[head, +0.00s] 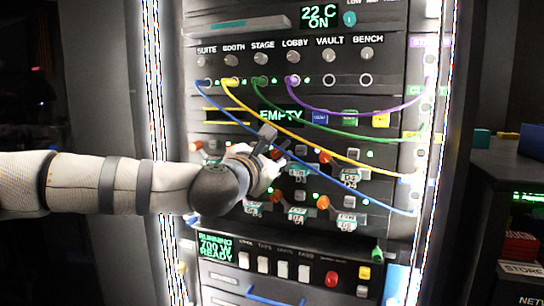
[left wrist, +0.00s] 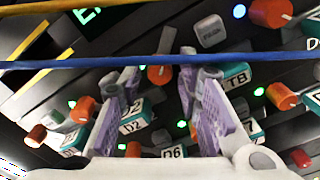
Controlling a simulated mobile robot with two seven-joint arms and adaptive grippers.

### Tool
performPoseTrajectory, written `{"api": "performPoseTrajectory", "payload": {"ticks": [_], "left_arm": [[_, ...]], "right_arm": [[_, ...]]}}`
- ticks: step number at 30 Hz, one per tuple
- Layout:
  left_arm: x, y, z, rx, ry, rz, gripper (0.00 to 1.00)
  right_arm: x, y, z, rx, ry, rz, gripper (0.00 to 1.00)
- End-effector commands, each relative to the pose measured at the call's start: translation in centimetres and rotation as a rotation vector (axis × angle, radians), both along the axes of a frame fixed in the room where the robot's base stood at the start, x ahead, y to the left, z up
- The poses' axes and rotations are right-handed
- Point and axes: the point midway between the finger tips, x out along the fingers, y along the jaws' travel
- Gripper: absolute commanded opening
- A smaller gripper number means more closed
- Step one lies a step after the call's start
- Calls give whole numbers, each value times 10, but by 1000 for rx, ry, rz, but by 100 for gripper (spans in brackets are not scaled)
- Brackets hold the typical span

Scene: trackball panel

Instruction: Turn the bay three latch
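The drive panel (head: 325,225) has two rows of bays with orange latches and small teal-and-white labels. A bay label that seems to read D3 (head: 298,174) sits just right of my left gripper (head: 272,147). The latch beside that label is hidden by the gripper in the head view. In the left wrist view, my left gripper (left wrist: 162,98) is open, with its purple-padded fingers apart. An orange latch (left wrist: 159,74) shows beyond and between the fingers. It is most likely the bay three latch; no contact is clear. My right gripper is not in view.
Neighbouring orange latches (head: 324,156) and grey buttons crowd the panel. Blue, yellow, green and purple cables (head: 335,151) hang across it. The blue cable (left wrist: 130,64) crosses the left wrist view close to the fingers. A dark cabinet (head: 505,165) stands at right.

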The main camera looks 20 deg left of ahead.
Motion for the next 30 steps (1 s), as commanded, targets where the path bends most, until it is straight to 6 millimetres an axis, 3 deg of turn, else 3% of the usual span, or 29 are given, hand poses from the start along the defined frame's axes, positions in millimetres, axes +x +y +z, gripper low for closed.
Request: {"api": "performPoseTrajectory", "payload": {"ticks": [1,3,17,30], "left_arm": [[0,0,0,0,0,0,14],[0,0,0,0,0,0,0],[-1,0,2,76,-3,1,0],[-1,1,6,451,-19,2,0]], "right_arm": [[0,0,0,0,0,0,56],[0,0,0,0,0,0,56],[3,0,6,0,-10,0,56],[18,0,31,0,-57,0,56]]}}
